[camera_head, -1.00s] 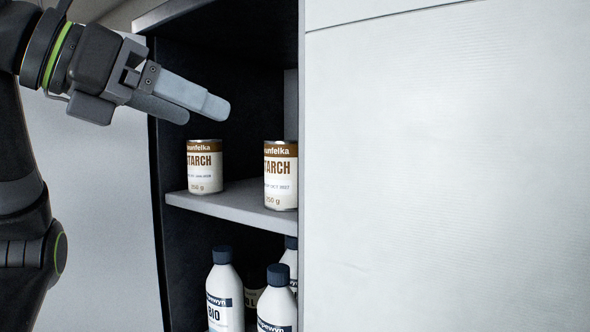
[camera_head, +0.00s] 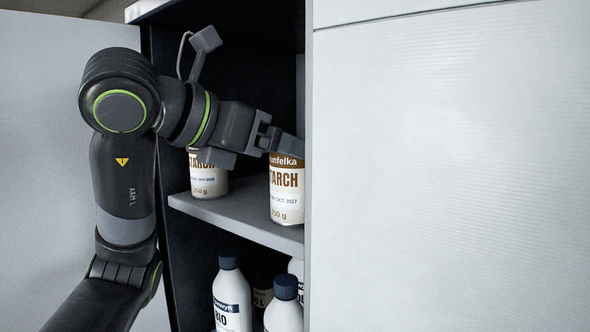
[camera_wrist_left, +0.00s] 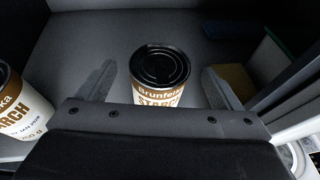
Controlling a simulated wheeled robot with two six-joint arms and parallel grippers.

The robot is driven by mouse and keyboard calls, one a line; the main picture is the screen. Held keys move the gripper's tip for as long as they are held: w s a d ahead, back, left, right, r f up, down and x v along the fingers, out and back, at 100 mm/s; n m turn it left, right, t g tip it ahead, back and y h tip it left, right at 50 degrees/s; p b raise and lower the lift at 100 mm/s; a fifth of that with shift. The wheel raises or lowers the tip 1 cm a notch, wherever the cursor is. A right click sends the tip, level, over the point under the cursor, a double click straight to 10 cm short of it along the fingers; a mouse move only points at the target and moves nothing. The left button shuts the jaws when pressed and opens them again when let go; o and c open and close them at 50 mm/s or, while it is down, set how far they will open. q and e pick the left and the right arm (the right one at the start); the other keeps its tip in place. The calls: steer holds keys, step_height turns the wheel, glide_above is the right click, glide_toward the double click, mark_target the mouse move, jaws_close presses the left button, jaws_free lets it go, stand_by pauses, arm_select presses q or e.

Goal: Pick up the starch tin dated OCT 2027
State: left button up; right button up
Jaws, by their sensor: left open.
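The starch tin whose label reads OCT 2027 (camera_head: 286,190) stands upright on the cabinet's upper shelf, near the door edge, with a brown and cream label. In the left wrist view the same tin (camera_wrist_left: 160,72) shows its black lid between my two spread fingers, with a gap on each side. My left gripper (camera_head: 288,145) is open, reaching in from the left at the tin's top; its fingertips are partly hidden in the head view. The second starch tin (camera_head: 209,180) stands to the left, its top covered by my gripper; it also shows at the wrist view's left edge (camera_wrist_left: 20,112). My right gripper is not seen.
The upper shelf (camera_head: 235,217) has bare room between the tins. White bottles with dark caps (camera_head: 231,295) stand below. A white door panel (camera_head: 450,170) closes off the right side. In the wrist view, a green and tan item (camera_wrist_left: 235,78) lies right of the tin.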

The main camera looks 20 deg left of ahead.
arm_select(q)
steer(key=shift+w+d, duration=0.1)
steer(key=shift+w, duration=0.05)
steer(key=shift+d, duration=0.1)
steer(key=p+x, duration=0.3)
steer(key=shift+w+f, duration=0.3)
steer(key=shift+p+x, duration=0.45)
steer(key=shift+x, duration=0.3)
steer(key=shift+s+f, duration=0.1)
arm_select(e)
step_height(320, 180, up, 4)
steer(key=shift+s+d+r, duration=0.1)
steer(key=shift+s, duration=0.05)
arm_select(q)
steer(key=c, duration=1.3)
